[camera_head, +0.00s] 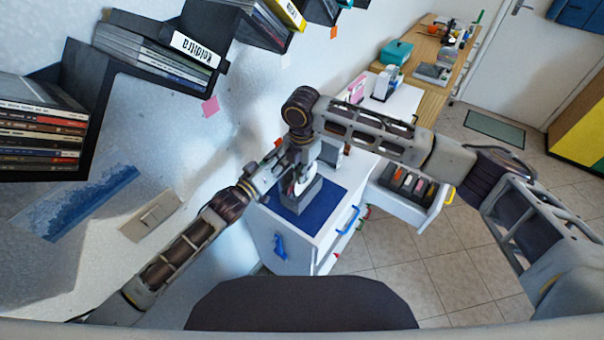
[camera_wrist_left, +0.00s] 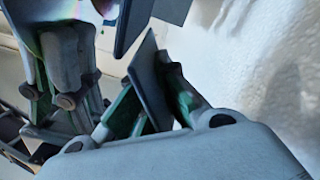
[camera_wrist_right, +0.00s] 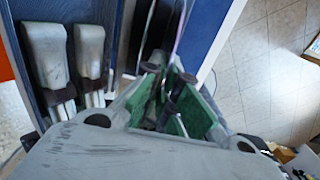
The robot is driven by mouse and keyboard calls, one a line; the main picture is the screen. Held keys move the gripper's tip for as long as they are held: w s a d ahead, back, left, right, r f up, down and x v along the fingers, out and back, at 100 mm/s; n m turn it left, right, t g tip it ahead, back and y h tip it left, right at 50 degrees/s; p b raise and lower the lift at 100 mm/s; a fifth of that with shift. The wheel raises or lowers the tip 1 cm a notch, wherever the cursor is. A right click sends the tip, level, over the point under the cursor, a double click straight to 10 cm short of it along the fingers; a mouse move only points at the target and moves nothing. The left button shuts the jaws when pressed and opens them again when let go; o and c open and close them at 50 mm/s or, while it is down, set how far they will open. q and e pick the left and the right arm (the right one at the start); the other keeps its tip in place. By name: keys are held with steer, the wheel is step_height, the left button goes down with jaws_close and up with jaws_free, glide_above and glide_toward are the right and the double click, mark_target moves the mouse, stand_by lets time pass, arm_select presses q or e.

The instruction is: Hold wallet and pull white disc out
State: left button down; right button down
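The white disc (camera_head: 303,182) shows as a pale upright shape below my right gripper (camera_head: 300,160), in front of a grey case-like thing that looks like the wallet (camera_head: 309,195). In the right wrist view, thin shiny disc edges (camera_wrist_right: 181,35) run down to the fingertips of my right gripper (camera_wrist_right: 168,85), which look closed together on the disc. In the left wrist view, a dark flat plate (camera_wrist_left: 150,80) stands between the fingers of my left gripper (camera_wrist_left: 155,95). I cannot tell whether it is the wallet or part of a finger. A rainbow-tinted disc surface (camera_wrist_left: 62,10) shows at upper left.
A blue mat (camera_head: 283,213) lies on a white cabinet, with an open drawer (camera_head: 409,197) at its right. Wall shelves with disc cases (camera_head: 42,130) stand at the left. A wooden table (camera_head: 445,55) is farther back. Tiled floor is clear at right.

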steer(key=shift+r, duration=2.55)
steer(key=shift+r, duration=0.2)
arm_select(q)
steer(key=c, duration=1.6)
jaws_free()
steer(key=shift+o, duration=0.2)
steer(key=v, duration=1.2)
